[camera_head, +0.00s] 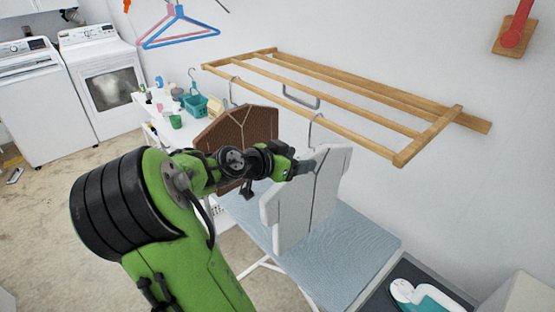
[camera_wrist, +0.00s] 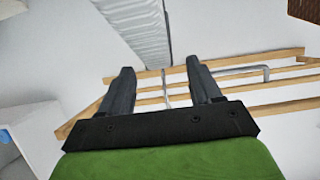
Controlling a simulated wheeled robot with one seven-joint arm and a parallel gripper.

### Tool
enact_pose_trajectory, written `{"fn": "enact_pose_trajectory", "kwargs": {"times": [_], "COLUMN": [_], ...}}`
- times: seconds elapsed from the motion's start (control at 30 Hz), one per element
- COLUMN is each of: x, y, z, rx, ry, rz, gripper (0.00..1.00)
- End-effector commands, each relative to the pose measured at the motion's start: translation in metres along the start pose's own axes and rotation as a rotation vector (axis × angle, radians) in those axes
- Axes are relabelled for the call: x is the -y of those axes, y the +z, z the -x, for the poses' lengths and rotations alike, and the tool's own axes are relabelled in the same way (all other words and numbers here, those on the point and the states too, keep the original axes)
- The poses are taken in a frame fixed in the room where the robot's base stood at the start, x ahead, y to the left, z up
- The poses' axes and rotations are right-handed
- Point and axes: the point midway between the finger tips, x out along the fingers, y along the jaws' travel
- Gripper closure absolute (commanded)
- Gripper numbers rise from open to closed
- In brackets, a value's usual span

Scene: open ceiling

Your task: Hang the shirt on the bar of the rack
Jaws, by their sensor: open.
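A white shirt (camera_head: 310,195) is upright below the wooden rack (camera_head: 340,98), above an ironing board. Its grey hook (camera_head: 312,128) reaches the rack's front bar and appears to hang over it. My gripper (camera_head: 300,166) is at the shirt's upper left, close to its shoulder; the exact gap is hard to judge. In the wrist view my gripper (camera_wrist: 160,80) has its two fingers spread apart. The shirt (camera_wrist: 135,30) is at the top, beyond the fingertips, and the rack bars (camera_wrist: 285,83) lie behind. A thin hook wire shows between the fingers.
A brown garment (camera_head: 235,130) hangs left of the white shirt, partly behind my arm. The blue ironing board (camera_head: 350,245) stands below. Blue and pink hangers (camera_head: 180,38) hang at upper left. Two white machines (camera_head: 105,85) stand at far left. The right part of the rack is empty.

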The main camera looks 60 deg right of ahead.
Motion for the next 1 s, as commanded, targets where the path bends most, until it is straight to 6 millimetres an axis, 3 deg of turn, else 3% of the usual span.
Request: {"fn": "enact_pose_trajectory", "kwargs": {"times": [0.2, 0.43, 0.6, 1.0], "x": [0.003, 0.001, 0.0, 0.0], "y": [-0.001, -0.001, -0.001, 0.006], "z": [0.065, 0.119, 0.133, 0.131], "rx": [0.002, 0.0, -0.001, 0.037], "ry": [-0.012, -0.007, -0.002, -0.013], "rz": [0.002, 0.001, -0.001, 0.021], "gripper": [0.37, 0.37, 0.37, 0.37]}}
